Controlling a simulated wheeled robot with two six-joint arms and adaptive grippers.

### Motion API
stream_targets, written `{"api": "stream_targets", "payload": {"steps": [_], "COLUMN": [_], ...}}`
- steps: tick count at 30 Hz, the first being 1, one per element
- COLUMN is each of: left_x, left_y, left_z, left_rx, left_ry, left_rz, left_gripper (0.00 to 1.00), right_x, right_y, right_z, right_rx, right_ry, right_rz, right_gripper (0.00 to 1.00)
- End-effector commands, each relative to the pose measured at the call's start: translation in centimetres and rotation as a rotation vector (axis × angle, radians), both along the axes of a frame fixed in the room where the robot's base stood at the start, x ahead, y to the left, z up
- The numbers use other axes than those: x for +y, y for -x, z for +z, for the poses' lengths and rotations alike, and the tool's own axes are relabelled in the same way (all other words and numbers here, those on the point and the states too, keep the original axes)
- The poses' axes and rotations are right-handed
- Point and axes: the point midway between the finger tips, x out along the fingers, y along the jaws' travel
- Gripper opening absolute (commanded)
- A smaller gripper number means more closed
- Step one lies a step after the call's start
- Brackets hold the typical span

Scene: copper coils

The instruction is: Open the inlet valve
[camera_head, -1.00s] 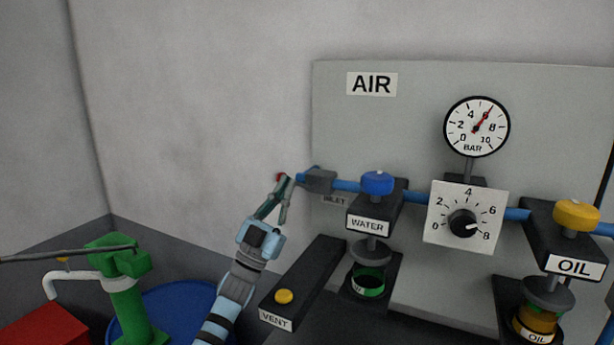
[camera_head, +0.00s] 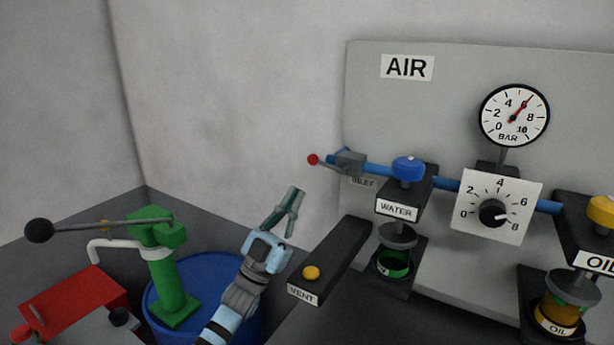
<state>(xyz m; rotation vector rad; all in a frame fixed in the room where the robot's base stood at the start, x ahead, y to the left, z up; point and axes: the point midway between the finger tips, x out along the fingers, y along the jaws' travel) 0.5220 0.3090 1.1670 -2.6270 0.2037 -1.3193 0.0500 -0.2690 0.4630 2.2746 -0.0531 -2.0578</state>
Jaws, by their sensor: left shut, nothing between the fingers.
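The inlet valve (camera_head: 349,162) is a grey block on the blue pipe at the left end of the panel, above a partly hidden INLET label (camera_head: 363,182). Its thin lever with a red ball end (camera_head: 313,160) points left, nearly in line with the pipe. My left gripper (camera_head: 297,192) is below and left of the valve in the picture, apart from the lever. Its fingers are shut with nothing between them. My right gripper is not in view.
A yellow VENT button (camera_head: 311,273) sits on a dark arm right of my gripper. A blue water knob (camera_head: 408,168), a regulator dial (camera_head: 493,213) and a gauge (camera_head: 515,115) reading about 6 are farther right. A green hand pump (camera_head: 170,270) stands on a blue drum (camera_head: 210,275).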

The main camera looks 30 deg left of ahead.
Motion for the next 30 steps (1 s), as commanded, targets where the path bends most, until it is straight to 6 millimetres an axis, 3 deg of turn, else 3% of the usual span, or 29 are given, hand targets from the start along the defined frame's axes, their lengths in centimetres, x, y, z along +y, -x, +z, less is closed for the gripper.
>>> {"api": "stream_targets", "payload": {"steps": [2,4,7,10,15,27,30], "left_x": [0.2,0.1,-0.1,-0.2,-0.1,-1.2,-1.1], "left_y": [0.5,1.4,3.4,4.3,2.7,-3.5,-5.1], "left_z": [-0.9,-1.1,0.0,1.0,1.3,7.0,5.5], "left_rx": [0.014,0.059,0.136,0.180,0.187,0.185,0.191], "left_ry": [-0.001,0.001,0.040,0.078,0.069,0.070,0.072], "left_rz": [0.001,-0.005,-0.014,0.010,0.038,0.038,0.039], "left_gripper": [0.00,0.00,0.00,0.00,0.00,0.00,0.00], "right_x": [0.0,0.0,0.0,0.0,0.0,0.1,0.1], "right_y": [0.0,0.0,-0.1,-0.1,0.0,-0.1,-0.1], "right_z": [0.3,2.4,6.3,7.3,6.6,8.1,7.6], "right_rx": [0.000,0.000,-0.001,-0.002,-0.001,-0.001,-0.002], "right_ry": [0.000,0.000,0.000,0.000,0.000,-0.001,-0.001], "right_rz": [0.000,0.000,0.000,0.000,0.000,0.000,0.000], "right_gripper": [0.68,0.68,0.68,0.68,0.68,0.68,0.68]}}
